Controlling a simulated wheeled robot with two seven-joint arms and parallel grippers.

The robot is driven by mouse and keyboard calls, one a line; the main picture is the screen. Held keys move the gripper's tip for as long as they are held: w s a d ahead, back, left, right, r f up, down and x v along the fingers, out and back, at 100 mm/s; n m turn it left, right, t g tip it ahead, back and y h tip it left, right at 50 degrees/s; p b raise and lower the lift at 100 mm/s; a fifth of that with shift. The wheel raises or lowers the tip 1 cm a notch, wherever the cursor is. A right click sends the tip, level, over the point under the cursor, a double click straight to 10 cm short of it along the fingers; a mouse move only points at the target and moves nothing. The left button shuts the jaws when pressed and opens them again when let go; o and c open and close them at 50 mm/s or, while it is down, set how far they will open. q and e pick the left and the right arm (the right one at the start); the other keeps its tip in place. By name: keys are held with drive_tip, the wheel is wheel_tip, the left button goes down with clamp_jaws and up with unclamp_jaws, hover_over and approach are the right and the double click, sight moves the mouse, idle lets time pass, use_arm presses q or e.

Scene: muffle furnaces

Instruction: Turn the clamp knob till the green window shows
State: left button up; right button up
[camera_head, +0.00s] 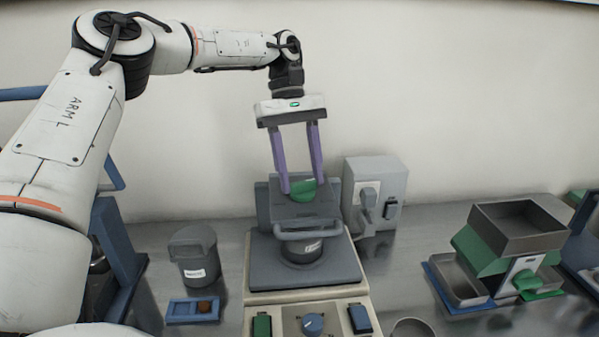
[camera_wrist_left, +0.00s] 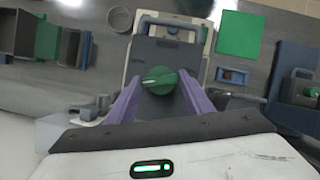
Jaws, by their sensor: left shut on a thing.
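The clamp knob (camera_head: 303,188) is green and round with a raised grip bar. It sits on top of the grey clamp head (camera_head: 306,211) of a machine. In the left wrist view the knob (camera_wrist_left: 160,80) shows a pale pointer mark toward the left. My left gripper (camera_head: 303,187) comes down from above with its two purple fingers on either side of the knob, shut on it. In the wrist view the fingertips (camera_wrist_left: 161,83) flank the knob. I cannot make out a green window on the clamp in either view. My right gripper is not in view.
A dark canister (camera_head: 300,248) stands under the clamp head. A grey box with a switch (camera_head: 376,188) stands close behind at right. A lidded pot (camera_head: 193,256) and blue tray (camera_head: 193,311) lie left. A grey-green hopper (camera_head: 515,235) stands right. A flat green panel (camera_wrist_left: 240,35) shows in the wrist view.

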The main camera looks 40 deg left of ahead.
use_arm(q)
drive_tip(key=m, duration=0.2)
drive_tip(key=m+g+y, duration=0.1)
drive_tip(key=m, duration=0.1)
drive_tip(key=shift+w+d+m+g, duration=0.1)
drive_tip(key=shift+w+m+g, duration=0.1)
drive_tip(key=shift+m+g, duration=0.15)
drive_tip(key=shift+m, duration=0.25)
drive_tip(key=o, duration=1.1)
drive_tip(key=shift+c, duration=0.2)
